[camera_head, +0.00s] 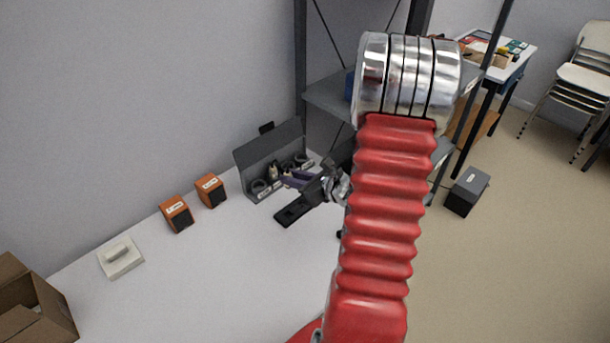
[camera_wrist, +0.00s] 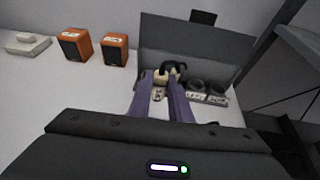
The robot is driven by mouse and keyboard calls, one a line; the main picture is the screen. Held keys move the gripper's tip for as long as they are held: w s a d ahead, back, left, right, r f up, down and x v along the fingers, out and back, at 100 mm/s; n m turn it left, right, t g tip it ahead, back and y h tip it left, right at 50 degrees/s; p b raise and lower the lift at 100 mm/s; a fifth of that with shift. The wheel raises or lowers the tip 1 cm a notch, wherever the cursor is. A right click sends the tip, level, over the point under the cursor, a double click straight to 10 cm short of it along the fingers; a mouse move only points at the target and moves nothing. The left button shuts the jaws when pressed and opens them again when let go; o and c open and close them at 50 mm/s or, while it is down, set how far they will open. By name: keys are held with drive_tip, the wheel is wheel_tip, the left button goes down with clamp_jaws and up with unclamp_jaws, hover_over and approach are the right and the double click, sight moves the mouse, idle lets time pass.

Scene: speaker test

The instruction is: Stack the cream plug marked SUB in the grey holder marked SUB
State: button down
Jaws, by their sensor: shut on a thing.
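My gripper (camera_wrist: 168,84) has purple fingers, and in the wrist view it is shut on a cream plug (camera_wrist: 162,77) with black parts beside it. In the head view the fingers (camera_head: 291,180) reach into the front of a dark grey rack, where a small cream and black piece (camera_head: 273,171) shows at their tips. The rack holds several round dark holders, including one at the left (camera_head: 258,187) and one right of my fingers (camera_wrist: 197,86). White labels sit below them, too small to read, so I cannot tell which is SUB. My fingers hide the plug's lower end and whether it touches a holder.
The rack's grey back panel (camera_wrist: 185,45) stands upright behind the holders. Two orange speakers (camera_head: 177,213) (camera_head: 210,190) and a white block on a base (camera_head: 121,258) stand left on the white table (camera_head: 215,290). An open cardboard box (camera_head: 30,305) is front left. A metal shelf (camera_head: 329,98) rises behind.

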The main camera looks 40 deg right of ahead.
drive_tip(key=w+a+f+n+y, duration=0.1)
drive_tip(key=w+a, duration=0.1)
drive_tip(key=a, duration=0.7)
drive_tip(key=w+a+f+n+g+y, duration=0.1)
drive_tip(key=w+a+f+n+y, duration=0.1)
drive_tip(key=a, duration=0.8)
drive_tip(key=w+a+f+n+y, duration=0.1)
drive_tip(key=w+a+y, duration=0.1)
drive_tip(key=a, duration=0.8)
drive_tip(key=shift+w+f+n+g, duration=0.3)
drive_tip(key=shift+w+f+g, duration=0.1)
